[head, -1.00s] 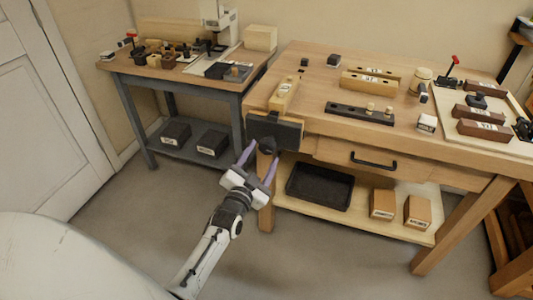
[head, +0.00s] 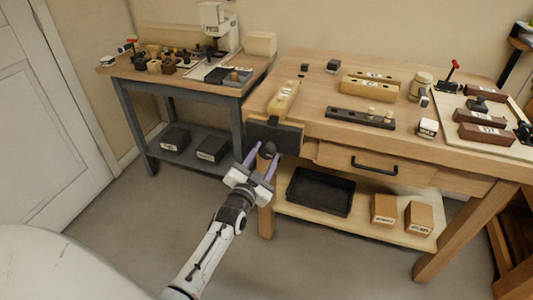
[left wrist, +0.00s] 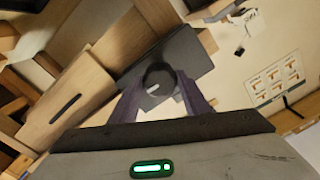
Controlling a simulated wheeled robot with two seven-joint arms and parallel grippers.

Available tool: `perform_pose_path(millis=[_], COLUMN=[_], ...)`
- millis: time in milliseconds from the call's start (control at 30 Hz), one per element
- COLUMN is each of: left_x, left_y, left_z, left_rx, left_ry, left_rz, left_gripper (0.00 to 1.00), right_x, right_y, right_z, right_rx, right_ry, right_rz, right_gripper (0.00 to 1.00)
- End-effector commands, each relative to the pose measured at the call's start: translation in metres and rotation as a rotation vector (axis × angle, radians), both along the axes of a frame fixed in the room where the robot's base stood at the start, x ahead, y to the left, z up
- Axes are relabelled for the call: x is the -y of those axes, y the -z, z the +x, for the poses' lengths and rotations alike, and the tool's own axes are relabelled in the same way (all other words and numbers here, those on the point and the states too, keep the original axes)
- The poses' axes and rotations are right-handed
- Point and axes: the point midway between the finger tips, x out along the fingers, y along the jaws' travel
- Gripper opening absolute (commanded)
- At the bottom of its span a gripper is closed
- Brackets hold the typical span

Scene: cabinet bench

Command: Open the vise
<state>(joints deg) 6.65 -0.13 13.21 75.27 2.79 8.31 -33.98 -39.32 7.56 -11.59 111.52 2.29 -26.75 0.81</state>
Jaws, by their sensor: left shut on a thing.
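The vise is at the near left corner of the wooden bench, its dark front jaw plate (head: 274,136) facing me. A dark round knob (head: 269,149) sticks out from the plate. It also shows in the left wrist view (left wrist: 158,77), with a small pale mark on its face. My left gripper (head: 262,156) has its purple fingers on either side of this knob, shut on it. In the left wrist view the fingers (left wrist: 160,96) flank the knob, with the plate behind. Any gap between the vise jaws is hard to make out. My right gripper is not in view.
The bench drawer with a black handle (head: 374,166) is right of the vise. A black tray (head: 320,191) and small boxes (head: 384,208) sit on the lower shelf. A grey side table (head: 228,92) stands at left. The floor in front is clear.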

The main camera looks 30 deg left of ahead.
Motion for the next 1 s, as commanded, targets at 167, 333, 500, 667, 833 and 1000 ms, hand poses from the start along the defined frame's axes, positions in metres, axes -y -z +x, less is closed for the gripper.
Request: perform_pose_path(millis=[167, 333, 500, 667, 833, 1000], left_x=[-0.0003, -0.0002, 0.0002, 0.0005, 0.0006, 0.0002], left_y=[0.0001, 0.0003, -0.0002, 0.0003, 0.0005, 0.0003], left_z=[-0.0008, -0.0008, -0.0013, -0.0015, -0.0016, -0.0022], left_rx=[0.037, 0.037, 0.07, 0.093, 0.093, 0.135], left_ry=[0.0, 0.0, 0.0, 0.0, 0.0, 0.0], left_rz=[-0.16, -0.159, -0.296, -0.392, -0.391, -0.561], left_gripper=[0.23, 0.23, 0.23, 0.23, 0.23, 0.23], right_x=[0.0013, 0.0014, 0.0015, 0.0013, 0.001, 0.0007], right_y=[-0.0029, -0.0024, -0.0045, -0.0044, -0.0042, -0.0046], right_z=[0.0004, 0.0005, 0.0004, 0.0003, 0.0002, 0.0], right_rx=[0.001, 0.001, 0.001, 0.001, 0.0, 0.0], right_ry=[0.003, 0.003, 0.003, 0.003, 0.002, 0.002], right_rz=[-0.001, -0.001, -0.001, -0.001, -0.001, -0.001], right_gripper=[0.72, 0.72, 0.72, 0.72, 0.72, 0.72])
